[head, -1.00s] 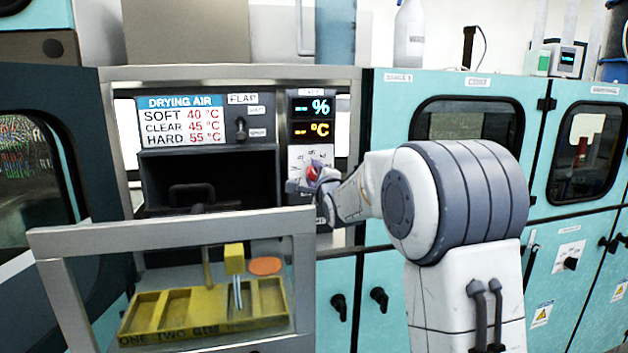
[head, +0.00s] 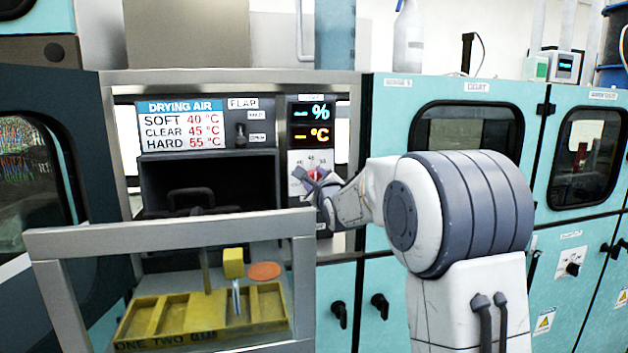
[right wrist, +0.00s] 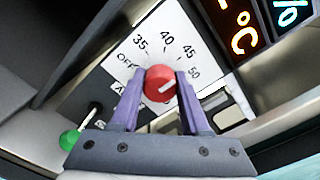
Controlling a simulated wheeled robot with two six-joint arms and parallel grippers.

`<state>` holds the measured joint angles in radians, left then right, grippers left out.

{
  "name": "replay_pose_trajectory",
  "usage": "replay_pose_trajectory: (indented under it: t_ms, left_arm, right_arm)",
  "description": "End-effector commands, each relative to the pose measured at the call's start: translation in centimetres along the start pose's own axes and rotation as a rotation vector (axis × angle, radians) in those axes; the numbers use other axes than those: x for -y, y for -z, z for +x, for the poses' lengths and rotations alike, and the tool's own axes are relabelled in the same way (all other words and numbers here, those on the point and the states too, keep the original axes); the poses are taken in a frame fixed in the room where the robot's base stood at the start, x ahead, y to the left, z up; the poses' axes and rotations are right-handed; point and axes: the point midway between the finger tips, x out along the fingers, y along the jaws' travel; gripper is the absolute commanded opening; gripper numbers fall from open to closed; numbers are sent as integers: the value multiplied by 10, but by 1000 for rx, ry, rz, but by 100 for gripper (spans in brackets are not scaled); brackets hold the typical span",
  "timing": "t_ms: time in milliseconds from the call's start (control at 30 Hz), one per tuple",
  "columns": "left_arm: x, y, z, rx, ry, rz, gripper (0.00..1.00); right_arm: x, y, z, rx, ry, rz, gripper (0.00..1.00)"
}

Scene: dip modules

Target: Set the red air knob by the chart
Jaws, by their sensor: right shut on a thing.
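The red air knob (right wrist: 160,84) sits on a white dial marked OFF, 35, 40, 45 and 50. Its pale pointer mark faces right, toward the 50 side; the exact setting is hard to read. My right gripper (right wrist: 158,92) is shut on the knob, one purple finger on each side. In the head view the knob (head: 313,174) is partly hidden by my right gripper (head: 318,185). The drying air chart (head: 181,126) reads SOFT 40 °C, CLEAR 45 °C and HARD 55 °C. My left gripper is out of view.
Displays (head: 312,122) above the dial show dashes with % and °C. A flap switch (head: 241,132) is beside the chart. A yellow compartment tray (head: 150,325) is seen behind a framed clear panel (head: 170,235). A green button (right wrist: 70,139) is near the right gripper.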

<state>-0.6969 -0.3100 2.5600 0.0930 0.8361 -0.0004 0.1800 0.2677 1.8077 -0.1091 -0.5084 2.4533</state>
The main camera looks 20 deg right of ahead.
Motion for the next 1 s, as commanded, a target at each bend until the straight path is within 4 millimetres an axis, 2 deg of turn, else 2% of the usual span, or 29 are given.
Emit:
replay_pose_trajectory:
  t_ms: [267,300,367,400,767,867,1000]
  left_arm:
    - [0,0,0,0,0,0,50]
    - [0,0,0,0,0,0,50]
    - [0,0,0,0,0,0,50]
    - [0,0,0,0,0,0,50]
    - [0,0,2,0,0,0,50]
    - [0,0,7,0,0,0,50]
    - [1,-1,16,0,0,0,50]
  right_arm:
    - [-1,2,0,-4,-2,0,0]
    - [-1,2,0,-4,-2,0,50]
    - [-1,2,0,-4,-2,0,73]
    - [-1,2,0,-4,-2,0,76]
    - [-1,1,-4,-1,0,-1,76]
    - [-1,1,-16,0,1,-1,76]
    - [-1,2,-44,0,1,-2,76]
